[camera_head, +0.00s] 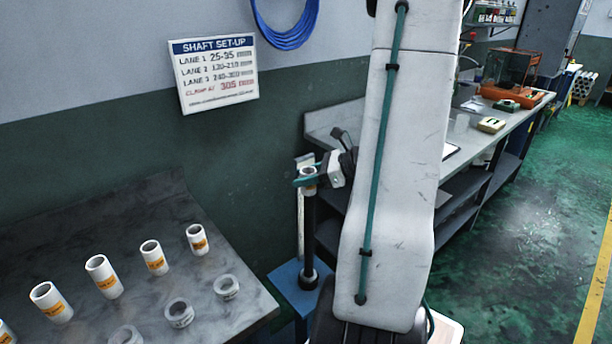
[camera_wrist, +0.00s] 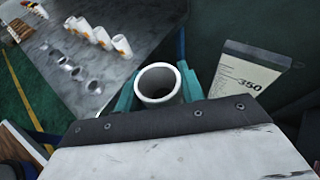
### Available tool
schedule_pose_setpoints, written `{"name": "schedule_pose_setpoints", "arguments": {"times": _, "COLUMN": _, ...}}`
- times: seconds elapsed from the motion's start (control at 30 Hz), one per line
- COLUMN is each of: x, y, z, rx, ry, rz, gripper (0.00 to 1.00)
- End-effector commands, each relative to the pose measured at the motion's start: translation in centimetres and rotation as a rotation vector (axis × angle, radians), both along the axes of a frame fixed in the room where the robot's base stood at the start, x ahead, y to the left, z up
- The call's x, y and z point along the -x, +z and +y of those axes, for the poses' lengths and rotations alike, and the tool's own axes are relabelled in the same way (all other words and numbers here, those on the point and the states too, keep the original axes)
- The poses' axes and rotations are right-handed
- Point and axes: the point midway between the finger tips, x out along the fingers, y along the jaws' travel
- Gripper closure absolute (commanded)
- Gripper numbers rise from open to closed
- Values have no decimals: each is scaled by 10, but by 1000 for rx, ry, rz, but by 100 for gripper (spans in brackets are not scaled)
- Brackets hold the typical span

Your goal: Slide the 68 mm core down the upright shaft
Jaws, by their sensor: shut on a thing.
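My gripper (camera_head: 307,180) has teal fingers shut on a white core (camera_head: 308,171). The core is at the top of the dark upright shaft (camera_head: 310,230), in line with it in the head view. I cannot tell whether the shaft's tip is inside the core. In the wrist view the core (camera_wrist: 158,84) shows as an open ring between the fingers (camera_wrist: 157,92); its inside is plain grey and no shaft tip is clear. No size label is readable on it. The shaft stands in a dark collar (camera_head: 308,279) on a blue stand (camera_head: 288,290).
A grey table (camera_head: 100,235) at left holds several white cores with orange labels and several short clear rings. A workbench (camera_head: 480,150) stands behind my arm. A set-up sign (camera_head: 215,75) hangs on the wall.

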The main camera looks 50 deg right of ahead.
Motion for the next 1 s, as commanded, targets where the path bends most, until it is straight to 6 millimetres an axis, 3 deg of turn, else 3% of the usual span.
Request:
{"name": "schedule_pose_setpoints", "arguments": {"times": 0.17, "x": 0, "y": -12, "z": 1, "rx": -5, "ry": 0, "rz": 0, "gripper": 83}}
{"name": "schedule_pose_setpoints", "arguments": {"times": 1.0, "x": 1, "y": -113, "z": 0, "rx": -5, "ry": 0, "rz": -1, "gripper": 83}}
